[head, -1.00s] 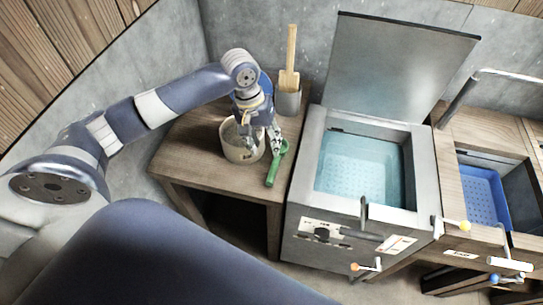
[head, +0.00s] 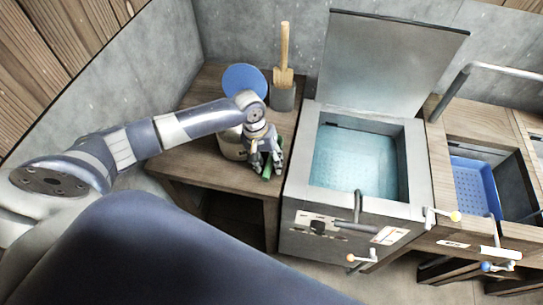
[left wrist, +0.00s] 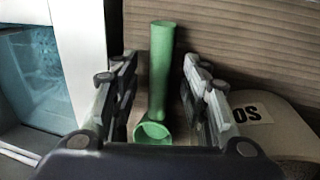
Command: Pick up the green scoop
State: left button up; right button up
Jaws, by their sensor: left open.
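The green scoop (left wrist: 160,75) lies on the wooden table (left wrist: 225,35). In the left wrist view its handle points up the picture and its round hollow end is toward me, between the fingers of my left gripper (left wrist: 162,105). The fingers are spread with a gap on both sides of the scoop. In the head view my left gripper (head: 266,170) is over the scoop and hides most of it; only a bit of green (head: 267,172) shows between the fingers. My right gripper is not in view.
A pale container (head: 232,146) stands left of the gripper, partly hidden by my arm. A blue disc (head: 244,80) and a grey pot (head: 283,98) with a wooden paddle (head: 284,55) are behind. An open-lidded water vat (head: 300,165) stands close on the right.

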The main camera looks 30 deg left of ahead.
pick_arm(q)
grip_shut()
jog(key=shift+r, duration=0.1)
